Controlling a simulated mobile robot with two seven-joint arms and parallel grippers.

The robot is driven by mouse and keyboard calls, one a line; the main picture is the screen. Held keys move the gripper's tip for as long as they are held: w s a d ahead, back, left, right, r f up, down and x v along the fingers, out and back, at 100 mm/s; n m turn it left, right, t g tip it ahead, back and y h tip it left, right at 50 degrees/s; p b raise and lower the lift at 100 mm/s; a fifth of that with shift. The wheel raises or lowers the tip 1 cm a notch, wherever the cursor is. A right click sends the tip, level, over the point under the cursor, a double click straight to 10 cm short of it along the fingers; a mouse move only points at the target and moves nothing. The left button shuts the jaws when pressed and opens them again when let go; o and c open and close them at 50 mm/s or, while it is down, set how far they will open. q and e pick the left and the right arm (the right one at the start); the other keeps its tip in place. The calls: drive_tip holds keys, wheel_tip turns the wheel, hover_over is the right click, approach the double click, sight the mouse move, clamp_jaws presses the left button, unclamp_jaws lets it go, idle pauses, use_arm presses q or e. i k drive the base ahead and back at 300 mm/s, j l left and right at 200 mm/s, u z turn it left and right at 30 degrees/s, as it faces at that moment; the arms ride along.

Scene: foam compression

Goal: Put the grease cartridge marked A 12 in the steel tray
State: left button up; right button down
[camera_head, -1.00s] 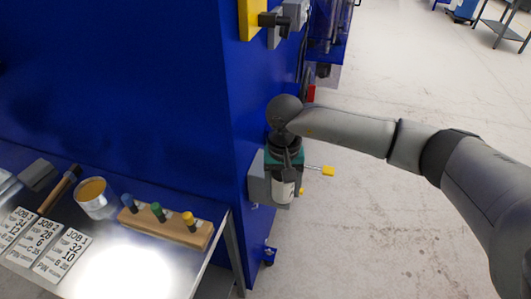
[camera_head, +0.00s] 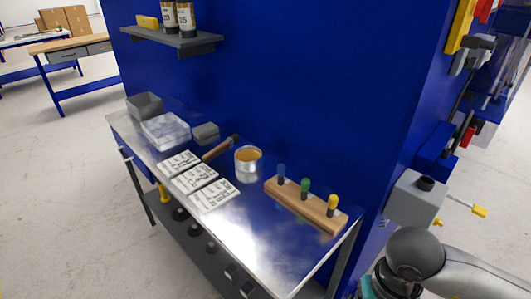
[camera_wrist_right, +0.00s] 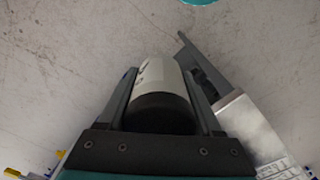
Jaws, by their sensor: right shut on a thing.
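My right gripper (camera_wrist_right: 160,82) is shut on a white cylinder with a black end, the held cartridge (camera_wrist_right: 160,85), in the right wrist view. Its marking is not readable there. In the head view only my right wrist shows at the bottom right; the fingers and cartridge are out of frame. A shallow, pale tray (camera_head: 166,131) lies at the far left end of the metal bench; I cannot tell whether it is steel. Two labelled cartridges (camera_head: 186,20) stand on the wall shelf, cut by the top edge, one label ending in 15. My left gripper is not in view.
The bench (camera_head: 262,232) also holds a grey bin (camera_head: 145,105), a small grey block (camera_head: 206,133), job cards (camera_head: 194,178), a hammer (camera_head: 220,149), a tin (camera_head: 248,163) and a wooden block (camera_head: 305,207) with coloured pegs. A grey box (camera_head: 417,198) projects from the blue wall near my right arm.

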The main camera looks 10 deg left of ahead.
sight(166, 129)
drive_tip(key=i+j, duration=0.1)
drive_tip(key=j, duration=0.4)
drive_tip(key=j+u, duration=0.1)
drive_tip(key=j, duration=0.4)
drive_tip(key=i+j, duration=0.15)
drive_tip(key=j, duration=0.3)
drive_tip(key=i+j+u, duration=0.1)
drive_tip(key=j, duration=0.4)
drive_tip(key=i+j+u, duration=0.1)
drive_tip(key=i+j, duration=0.35)
drive_tip(key=j, duration=0.15)
drive_tip(key=i+j, duration=0.45)
drive_tip(key=j, duration=0.15)
drive_tip(key=i+j+u, duration=0.1)
drive_tip(key=i, duration=0.4)
drive_tip(key=j, duration=0.1)
